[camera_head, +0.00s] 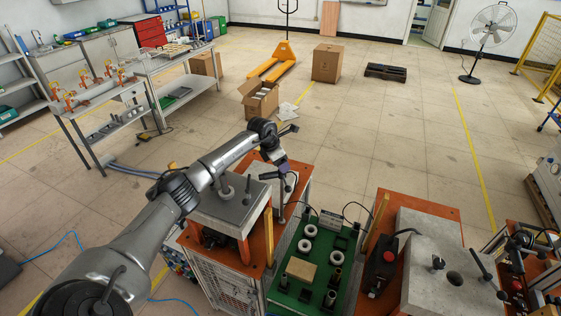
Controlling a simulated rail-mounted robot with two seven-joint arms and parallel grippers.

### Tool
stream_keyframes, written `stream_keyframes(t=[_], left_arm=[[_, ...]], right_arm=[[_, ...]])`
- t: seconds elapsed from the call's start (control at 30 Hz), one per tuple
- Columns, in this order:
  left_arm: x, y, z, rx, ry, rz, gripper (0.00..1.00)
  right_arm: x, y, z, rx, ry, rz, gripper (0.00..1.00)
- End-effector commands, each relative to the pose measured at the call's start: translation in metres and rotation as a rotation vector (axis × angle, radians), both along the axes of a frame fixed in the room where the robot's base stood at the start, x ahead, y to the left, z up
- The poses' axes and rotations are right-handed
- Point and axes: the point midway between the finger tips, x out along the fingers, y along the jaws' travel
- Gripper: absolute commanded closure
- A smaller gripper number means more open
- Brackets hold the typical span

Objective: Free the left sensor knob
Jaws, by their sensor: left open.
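My left arm reaches in from the lower left, and its left gripper (284,174) is open, small in the picture, over the back of the left induction heater (222,208). A dark upright post with a knob-like top (288,187) stands on the heater just below the gripper. I cannot tell whether the fingers touch it or are around it. Another upright rod (248,188) stands on the grey heater top beside it. I cannot tell for sure which is the left sensor knob.
A green board (308,268) with rings and cylinders lies right of the left heater. A second heater (432,258) with a black control box (383,262) stands farther right. A workbench (176,68) is at the back left. An open carton (259,100) stands on the floor beyond the gripper.

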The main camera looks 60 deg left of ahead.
Motion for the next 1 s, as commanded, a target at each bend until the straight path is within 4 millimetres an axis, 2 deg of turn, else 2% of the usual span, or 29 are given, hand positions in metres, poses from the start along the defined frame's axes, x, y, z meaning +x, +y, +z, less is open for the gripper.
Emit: stream_keyframes(t=[0.1,0.6,0.83,1.0], left_arm=[[0.0000,0.0001,0.0002,0.000,0.000,0.000,0.39],[-0.0001,0.0001,0.0005,0.000,0.000,0.000,0.86],[-0.0004,0.0000,0.0010,0.001,0.001,0.025,0.86],[-0.0006,-0.0003,0.0016,0.001,0.001,0.107,0.86]], right_arm=[[-0.0001,0.0003,0.0000,0.001,0.000,-0.001,1.00],[0.0000,0.0032,0.0002,0.011,0.001,-0.007,1.00],[0.0000,0.0032,0.0013,0.011,0.001,-0.007,1.00],[-0.0001,0.0028,0.0043,0.009,0.000,-0.006,1.00]])
